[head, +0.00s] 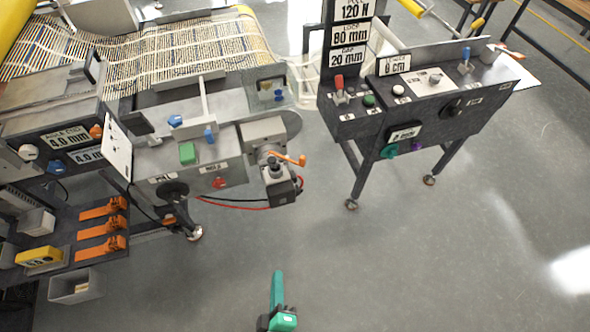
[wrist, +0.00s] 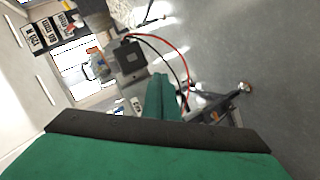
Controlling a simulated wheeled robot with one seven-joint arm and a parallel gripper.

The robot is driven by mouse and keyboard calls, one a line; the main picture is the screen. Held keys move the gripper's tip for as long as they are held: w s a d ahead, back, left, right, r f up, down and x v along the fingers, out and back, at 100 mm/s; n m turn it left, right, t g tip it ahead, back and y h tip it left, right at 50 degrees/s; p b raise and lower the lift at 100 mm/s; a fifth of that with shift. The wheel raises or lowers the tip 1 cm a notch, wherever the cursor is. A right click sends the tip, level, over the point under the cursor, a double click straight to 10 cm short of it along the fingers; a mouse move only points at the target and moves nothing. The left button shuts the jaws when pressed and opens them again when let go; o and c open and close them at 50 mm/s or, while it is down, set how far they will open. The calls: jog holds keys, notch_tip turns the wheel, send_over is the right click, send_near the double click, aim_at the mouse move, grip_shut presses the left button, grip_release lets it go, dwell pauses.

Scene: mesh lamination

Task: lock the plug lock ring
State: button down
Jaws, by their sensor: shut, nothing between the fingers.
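I cannot make out a plug lock ring for certain in either view. In the head view a dark drive unit (head: 283,188) hangs at the right end of the grey machine, with an orange lever (head: 290,158) above it. A red and black cable (head: 235,204) runs left from it under the machine. The wrist view also shows the drive unit (wrist: 130,58) and the red cable (wrist: 172,52). My green gripper (head: 277,276) is over open floor at the bottom of the head view, well apart from the machine. Its fingers (wrist: 162,98) are shut and empty in the wrist view.
A dark control stand (head: 425,110) on wheeled legs stands at the right. A shelf (head: 85,252) with several orange-handled items (head: 102,225) is at the left, with a grey bin (head: 75,288) beside it. The floor (head: 400,265) around my gripper is clear.

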aim_at(301, 162)
jog(key=w+a+n+h, duration=0.1)
jog(key=w+n+h, duration=0.3)
jog(key=w+n, duration=0.7)
jog(key=w+r+n+t+h, duration=0.2)
jog(key=w+r+n+h, duration=0.3)
jog(key=r, duration=0.5)
jog(key=shift+w+a+n+t, duration=0.3)
jog(key=shift+w+a+n, duration=0.15)
jog(key=shift+w+n, duration=0.2)
jog(key=x, duration=1.4)
jog(key=shift+s, duration=0.1)
